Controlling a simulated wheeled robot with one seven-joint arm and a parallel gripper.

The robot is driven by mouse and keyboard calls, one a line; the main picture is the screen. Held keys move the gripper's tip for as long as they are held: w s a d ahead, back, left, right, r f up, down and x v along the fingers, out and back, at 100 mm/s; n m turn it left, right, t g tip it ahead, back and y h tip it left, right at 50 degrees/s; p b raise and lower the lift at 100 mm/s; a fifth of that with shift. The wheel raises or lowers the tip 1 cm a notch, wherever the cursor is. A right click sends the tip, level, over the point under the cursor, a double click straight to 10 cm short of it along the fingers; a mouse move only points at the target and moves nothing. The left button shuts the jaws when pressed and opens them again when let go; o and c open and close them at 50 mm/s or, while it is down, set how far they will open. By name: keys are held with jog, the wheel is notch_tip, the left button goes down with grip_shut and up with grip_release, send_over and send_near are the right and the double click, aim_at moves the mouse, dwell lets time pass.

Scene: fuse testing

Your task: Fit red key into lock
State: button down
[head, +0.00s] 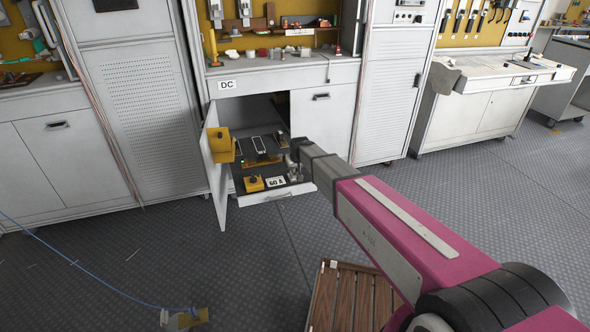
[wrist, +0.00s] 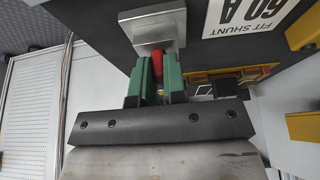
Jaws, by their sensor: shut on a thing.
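The red key (wrist: 157,65) is held between the green fingers of my gripper (wrist: 158,72) in the wrist view. Only a narrow red strip of it shows between the fingers. Its far end is at a square silver metal block, the lock (wrist: 152,30), on a dark panel. I cannot tell how deep the key sits in it. In the head view my gripper (head: 296,150) is at the right side of the open DC cabinet, above the pulled-out drawer (head: 272,197). The key is too small to make out there.
The cabinet door (head: 216,165) stands open on the left, with a yellow box (head: 221,146) on it. A "60 A" label (head: 276,182) and a yellow-black block (head: 253,184) are on the drawer. A wooden pallet (head: 345,298) lies on the floor. The floor at right is clear.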

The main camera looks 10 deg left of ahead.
jog(key=c, duration=1.1)
grip_release()
jog(key=shift+r, duration=0.1)
jog(key=v, duration=1)
jog(key=shift+s+r, duration=0.2)
jog(key=shift+r, duration=0.1)
jog(key=shift+d, duration=0.15)
jog(key=s+d+f+m+g, duration=0.1)
jog(key=s+d, duration=0.6)
jog(key=d, duration=0.7)
jog(key=s+d+f+m+g+h, duration=0.1)
jog(key=s+d, duration=0.5)
jog(key=d, duration=0.7)
jog(key=s+d+f+m+g+h, duration=0.1)
jog(key=s+d+f+m, duration=0.2)
jog(key=s+d, duration=0.4)
jog(key=d+m, duration=0.1)
jog(key=d, duration=0.6)
jog(key=shift+s+d+g, duration=0.35)
jog(key=shift+d+g, duration=0.05)
